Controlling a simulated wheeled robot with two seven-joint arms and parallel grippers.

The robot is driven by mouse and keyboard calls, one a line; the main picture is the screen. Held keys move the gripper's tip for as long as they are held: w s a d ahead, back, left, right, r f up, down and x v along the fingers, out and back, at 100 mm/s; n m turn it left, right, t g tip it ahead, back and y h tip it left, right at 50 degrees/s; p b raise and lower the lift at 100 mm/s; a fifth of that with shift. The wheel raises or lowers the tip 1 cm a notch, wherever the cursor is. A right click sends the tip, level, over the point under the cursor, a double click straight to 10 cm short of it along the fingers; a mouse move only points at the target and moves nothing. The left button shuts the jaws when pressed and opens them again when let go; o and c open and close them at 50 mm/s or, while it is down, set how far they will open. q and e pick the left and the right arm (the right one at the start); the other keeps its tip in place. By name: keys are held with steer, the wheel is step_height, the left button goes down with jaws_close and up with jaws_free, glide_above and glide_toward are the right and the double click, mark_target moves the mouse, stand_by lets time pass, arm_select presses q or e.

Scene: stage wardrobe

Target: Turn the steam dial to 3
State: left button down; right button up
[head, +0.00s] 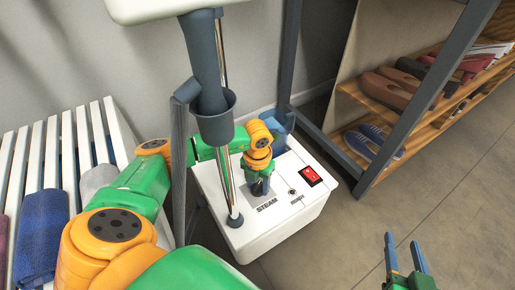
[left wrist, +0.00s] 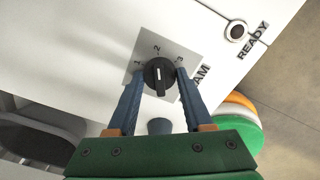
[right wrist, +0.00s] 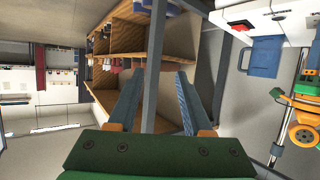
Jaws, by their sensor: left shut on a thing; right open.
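The steam dial (left wrist: 158,76) is a round black knob on a grey plate (left wrist: 134,80) marked 1, 2 and 3. A pale line runs along its raised bar; which number it points to is not clear. My left gripper (left wrist: 159,74) is shut on the dial, one blue finger on each side. In the head view, my left gripper (head: 261,186) reaches down onto the white steamer base (head: 285,226) beside the STEAM label (head: 267,205), hiding the dial. My right gripper (head: 403,243) is open and empty over the floor; its fingers also show in the right wrist view (right wrist: 159,78).
A red switch (head: 311,176) and the READY lamp (head: 292,192) are right of the dial. The steamer's pole and grey holder (head: 214,120) rise close by my left arm. A shoe shelf (head: 420,135) stands at right, a slatted bench (head: 70,135) at left. The front-right floor is clear.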

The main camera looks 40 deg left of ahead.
arm_select(q)
steer(key=m, duration=0.2)
steer(key=shift+m, duration=0.4)
steer(key=m, duration=0.2)
steer(key=shift+m, duration=0.4)
steer(key=m, duration=0.4)
steer(key=shift+m, duration=1.1)
arm_select(e)
steer(key=shift+s+d+f+g, duration=0.15)
steer(key=shift+s+f+g, duration=0.3)
steer(key=shift+f, duration=0.25)
steer(key=shift+w+r, duration=0.1)
steer(key=shift+w, duration=0.05)
arm_select(q)
steer(key=shift+c, duration=1.5)
jaws_free()
steer(key=shift+r, duration=0.1)
